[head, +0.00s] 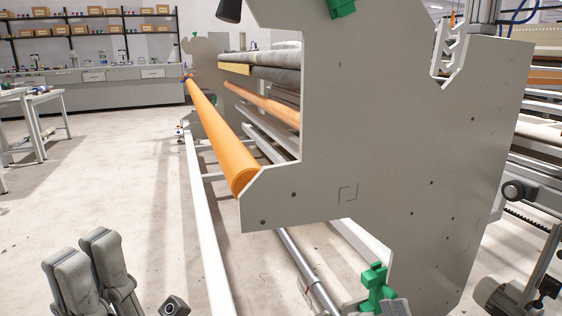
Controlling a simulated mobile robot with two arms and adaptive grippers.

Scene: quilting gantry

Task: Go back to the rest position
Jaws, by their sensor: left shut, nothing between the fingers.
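My left gripper (84,256) shows at the lower left of the head view, with its grey fingers pointing up. It is shut and empty, over the pale floor and to the left of the gantry. It appears apart from everything around it. The quilting gantry's large grey end plate (400,140) fills the middle and right of the view. An orange roller (222,138) runs from its near left corner toward the far end.
A white rail (204,220) runs low along the gantry's left side. A green fitting (375,287) sits by the plate's bottom. A motor (500,296) stands at the lower right. White tables (38,97) stand at left and a grey counter (105,88) behind. The floor between is clear.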

